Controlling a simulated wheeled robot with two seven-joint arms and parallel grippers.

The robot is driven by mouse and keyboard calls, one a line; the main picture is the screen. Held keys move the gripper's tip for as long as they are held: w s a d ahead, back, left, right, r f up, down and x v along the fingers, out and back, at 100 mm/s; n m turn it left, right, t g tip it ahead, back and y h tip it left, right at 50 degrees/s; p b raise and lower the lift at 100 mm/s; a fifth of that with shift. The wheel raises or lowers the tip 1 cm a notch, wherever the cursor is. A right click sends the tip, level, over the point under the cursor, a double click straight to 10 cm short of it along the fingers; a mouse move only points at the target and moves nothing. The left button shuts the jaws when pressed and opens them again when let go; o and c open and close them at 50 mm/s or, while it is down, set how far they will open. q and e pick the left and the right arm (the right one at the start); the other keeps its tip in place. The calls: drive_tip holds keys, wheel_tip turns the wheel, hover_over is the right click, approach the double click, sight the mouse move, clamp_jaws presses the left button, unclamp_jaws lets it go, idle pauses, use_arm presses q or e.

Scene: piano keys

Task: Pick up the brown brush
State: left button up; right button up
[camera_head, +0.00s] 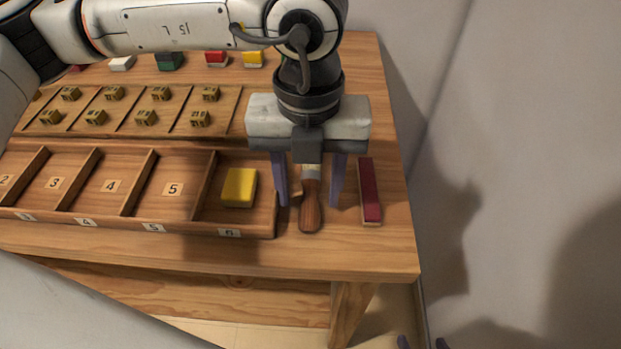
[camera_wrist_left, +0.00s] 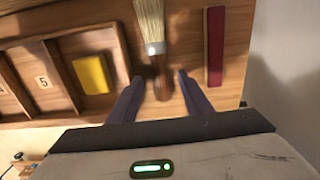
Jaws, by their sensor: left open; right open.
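The brown brush (camera_head: 311,205) lies on the table, right of the compartment tray, with its wooden handle toward the front edge. In the left wrist view the brush (camera_wrist_left: 152,30) shows pale bristles, a metal band and a brown handle. My left gripper (camera_head: 309,203) is open above it, with one finger on each side of the handle. In the left wrist view the fingers (camera_wrist_left: 158,82) stand apart on both sides of the handle, and no grip on it shows. In the head view my gripper hides the bristles. My right gripper (camera_head: 423,343) barely shows at the bottom edge.
A dark red block (camera_head: 369,190) lies close to the right of the brush. The wooden tray (camera_head: 140,222) with numbered compartments stands to the left, with a yellow block (camera_head: 239,187) in its end compartment. The table's right edge is just beyond the red block.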

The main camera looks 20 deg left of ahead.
sight(309, 200)
use_arm(q)
drive_tip(key=shift+f, duration=0.6)
clamp_jaws()
drive_tip(key=shift+r, duration=0.1)
wheel_tip(309, 200, up, 10)
drive_tip(key=shift+p, duration=0.4)
